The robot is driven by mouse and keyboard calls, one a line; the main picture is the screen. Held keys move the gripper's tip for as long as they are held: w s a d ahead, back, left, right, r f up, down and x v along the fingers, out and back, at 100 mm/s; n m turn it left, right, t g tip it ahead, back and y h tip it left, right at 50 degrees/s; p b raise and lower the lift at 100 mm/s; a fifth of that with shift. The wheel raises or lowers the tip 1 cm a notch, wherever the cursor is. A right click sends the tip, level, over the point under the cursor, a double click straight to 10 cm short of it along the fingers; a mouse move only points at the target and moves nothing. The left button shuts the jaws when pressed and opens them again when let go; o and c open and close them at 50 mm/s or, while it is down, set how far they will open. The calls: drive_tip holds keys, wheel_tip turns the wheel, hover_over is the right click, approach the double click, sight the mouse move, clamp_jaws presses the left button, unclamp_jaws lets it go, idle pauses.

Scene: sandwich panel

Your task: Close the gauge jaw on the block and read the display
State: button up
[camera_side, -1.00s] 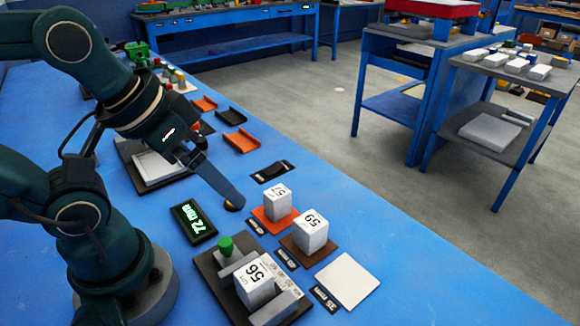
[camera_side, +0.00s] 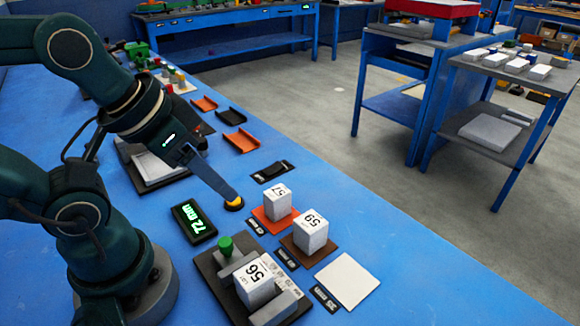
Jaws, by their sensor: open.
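The gauge (camera_side: 215,275) is a dark plate with a sliding jaw (camera_side: 232,262) topped by a green knob (camera_side: 225,244). A white block (camera_side: 254,284) marked 56 stands on it between the sliding jaw and a grey fixed jaw (camera_side: 277,308). I cannot tell if a small gap separates the sliding jaw from the block. The display (camera_side: 194,219) beside the gauge is lit green and reads 72 mm. My gripper (camera_side: 232,202) is open and empty above the table, behind the display and apart from the gauge. Its fingers overlap in this view, with an orange-yellow tip showing.
Block 57 (camera_side: 277,203) stands on an orange-red pad (camera_side: 264,225), and block 59 (camera_side: 311,231) on a brown pad (camera_side: 290,243). An empty white pad (camera_side: 348,279) lies at the front right. Orange and black trays (camera_side: 242,140) lie farther back. The blue table's right edge is close by.

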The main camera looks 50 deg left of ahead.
sight(231, 256)
drive_tip(key=shift+s+f+n, duration=0.1)
drive_tip(key=shift+s+n, duration=0.05)
drive_tip(key=shift+n, duration=0.55)
drive_tip(key=c, duration=0.5)
drive_tip(key=n, duration=0.4)
drive_tip(key=shift+s+a+g+y, duration=0.3)
drive_tip(key=shift+a+g, duration=0.1)
clamp_jaws()
drive_tip(key=a+f+n+g+y, duration=0.1)
drive_tip(key=f+n+g, duration=0.1)
drive_tip(key=n, duration=0.3)
drive_tip(key=a+f+n+g+y, duration=0.1)
drive_tip(key=a+f+n+g, duration=0.1)
drive_tip(key=f+n, duration=0.3)
drive_tip(key=s+a+f+n+g+y, duration=0.1)
drive_tip(key=f+n+g, duration=0.1)
drive_tip(key=n, duration=0.3)
drive_tip(key=shift+x, duration=0.85)
drive_tip(key=shift+w+d+f, duration=0.15)
drive_tip(key=shift+w+f, duration=0.05)
drive_tip(key=shift+w, duration=0.1)
drive_tip(key=shift+w+d+r, duration=0.1)
drive_tip(key=shift+w+d, duration=0.1)
drive_tip(key=shift+d, duration=0.65)
drive_tip(key=shift+w+d, duration=0.25)
drive_tip(key=shift+d, duration=0.6)
